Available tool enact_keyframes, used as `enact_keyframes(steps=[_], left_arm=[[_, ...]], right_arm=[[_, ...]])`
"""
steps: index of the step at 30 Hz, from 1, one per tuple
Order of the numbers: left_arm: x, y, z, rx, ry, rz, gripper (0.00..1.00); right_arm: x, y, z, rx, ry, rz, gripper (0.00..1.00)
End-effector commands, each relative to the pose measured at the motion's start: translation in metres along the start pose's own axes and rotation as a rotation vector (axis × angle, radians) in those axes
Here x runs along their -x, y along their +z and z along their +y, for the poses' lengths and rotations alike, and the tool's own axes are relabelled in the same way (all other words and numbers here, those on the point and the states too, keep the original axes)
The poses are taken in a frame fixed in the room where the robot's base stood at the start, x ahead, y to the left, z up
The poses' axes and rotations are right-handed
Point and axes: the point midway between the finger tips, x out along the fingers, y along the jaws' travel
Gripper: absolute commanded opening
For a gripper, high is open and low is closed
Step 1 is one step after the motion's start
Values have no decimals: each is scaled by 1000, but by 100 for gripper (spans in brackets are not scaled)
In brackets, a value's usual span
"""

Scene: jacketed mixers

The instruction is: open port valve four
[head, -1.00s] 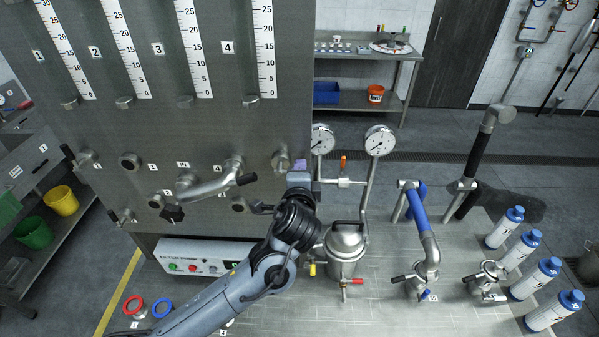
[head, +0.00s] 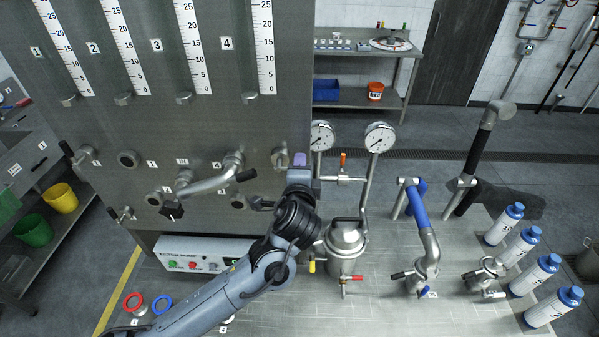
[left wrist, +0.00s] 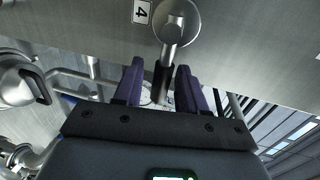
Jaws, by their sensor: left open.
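Port valve four (left wrist: 176,22) is a round metal hub with a short black handle (left wrist: 163,85), beside the plate marked 4 (left wrist: 141,11) in the left wrist view. In the head view a metal valve hub (head: 280,157) shows on the grey panel beside my gripper, its handle hidden. My left gripper (left wrist: 160,75) is open, its two dark purple fingers on either side of the black handle, with gaps showing. In the head view my left gripper (head: 300,174) is at the panel's right edge, its fingers partly hidden. My right gripper is not in view.
A bent metal transfer pipe (head: 205,184) is fitted to the panel left of my gripper. A metal vessel (head: 344,242) and pressure gauges (head: 380,139) stand close on the right. A control box (head: 195,254) is below.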

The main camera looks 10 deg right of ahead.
Motion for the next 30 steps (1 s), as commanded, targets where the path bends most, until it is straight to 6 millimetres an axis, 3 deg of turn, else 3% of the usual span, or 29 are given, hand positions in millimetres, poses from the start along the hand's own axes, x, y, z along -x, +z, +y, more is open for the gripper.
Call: enact_keyframes(steps=[8,21,30], left_arm=[[21,0,2,0,-3,2,41],[90,0,1,-3,-4,0,41],[107,0,1,-2,0,-1,41]], right_arm=[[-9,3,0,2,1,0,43],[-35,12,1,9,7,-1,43],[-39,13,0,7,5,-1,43]])
